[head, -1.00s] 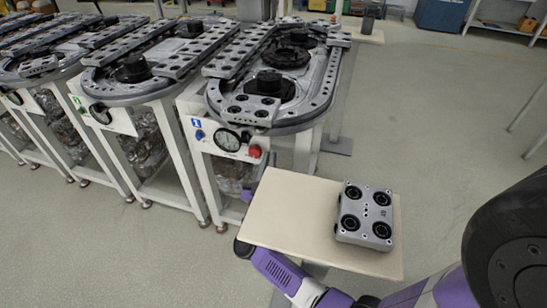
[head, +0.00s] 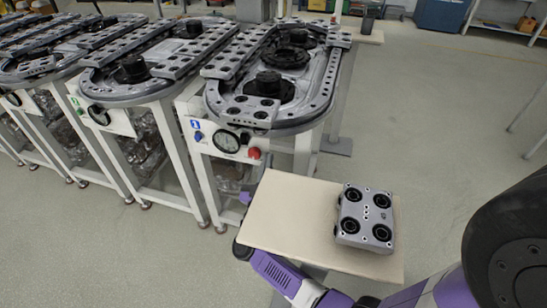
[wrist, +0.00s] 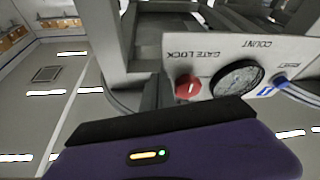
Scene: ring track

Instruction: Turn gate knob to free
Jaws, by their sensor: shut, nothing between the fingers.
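The gate knob is red (head: 254,153), at the right end of the white front panel (head: 213,134) of the nearest track. In the wrist view the red knob (wrist: 187,88) appears under upside-down GATE LOCK lettering, with a small white mark on its face. Its exact setting is too small to read. My gripper (head: 246,197) shows as a bit of purple below the knob, mostly hidden behind the board. In the wrist view its purple body fills the bottom, apart from the knob in the picture. It is shut and empty; its fingertips are not clearly visible.
A round dial (head: 226,142) and a blue knob (head: 198,136) share the panel. A beige board (head: 290,215) carrying a grey block with black rings (head: 365,217) lies in front, above my arm. More tracks stand to the left. The floor at right is open.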

